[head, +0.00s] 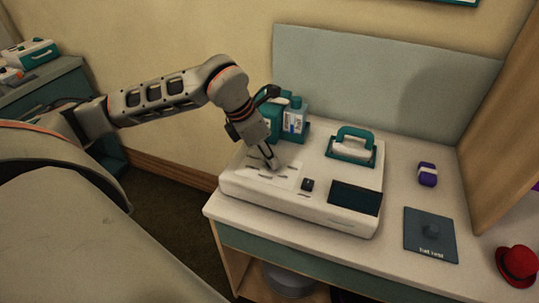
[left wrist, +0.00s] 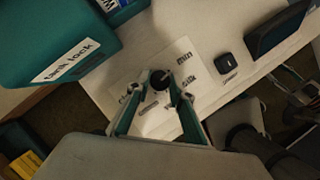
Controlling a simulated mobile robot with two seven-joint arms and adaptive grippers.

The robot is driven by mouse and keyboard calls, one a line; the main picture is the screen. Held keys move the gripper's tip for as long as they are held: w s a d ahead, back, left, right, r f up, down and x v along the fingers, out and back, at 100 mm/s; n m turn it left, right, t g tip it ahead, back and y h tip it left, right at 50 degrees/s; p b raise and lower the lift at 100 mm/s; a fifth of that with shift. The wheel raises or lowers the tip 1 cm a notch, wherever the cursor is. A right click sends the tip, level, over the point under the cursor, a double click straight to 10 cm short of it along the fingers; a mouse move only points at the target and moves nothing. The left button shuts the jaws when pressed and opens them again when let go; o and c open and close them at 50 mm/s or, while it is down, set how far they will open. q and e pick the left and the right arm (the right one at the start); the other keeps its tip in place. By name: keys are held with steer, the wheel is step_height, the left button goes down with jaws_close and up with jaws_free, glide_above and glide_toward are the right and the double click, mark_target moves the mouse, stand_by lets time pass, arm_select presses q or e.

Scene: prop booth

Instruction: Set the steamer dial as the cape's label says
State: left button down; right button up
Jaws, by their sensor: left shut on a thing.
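The white steamer base (head: 235,187) stands on the table in the head view. My left gripper (head: 273,165) reaches down from the left onto its label plate. In the left wrist view the fingers of my left gripper (left wrist: 166,98) are shut on the round black dial (left wrist: 160,79). The fingers hide the dial in the head view. I see no cape or cape label that I can identify. My right gripper is not in view.
A teal-handled iron-like piece (head: 352,143), a black button (head: 307,184) and a dark screen (head: 355,198) are on the steamer. A purple bundle (head: 427,174), dark mat (head: 431,233) and red hat (head: 517,264) lie at right.

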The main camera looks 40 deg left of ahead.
arm_select(q)
steer(key=shift+w+a+r+m+h, duration=0.1)
steer(key=shift+m+h, duration=0.2)
steer(key=shift+m, duration=0.8)
steer(key=shift+m+g+h+p, duration=0.3)
steer(key=shift+m+g+p, duration=0.2)
steer(key=shift+m, duration=0.3)
steer(key=m+g+p, duration=0.1)
steer(key=m, duration=0.3)
steer(key=shift+w+h, duration=0.15)
steer(key=shift+h, duration=0.25)
steer(key=shift+m+g+p, duration=0.4)
steer(key=shift+m+p, duration=0.15)
steer(key=shift+m, duration=0.45)
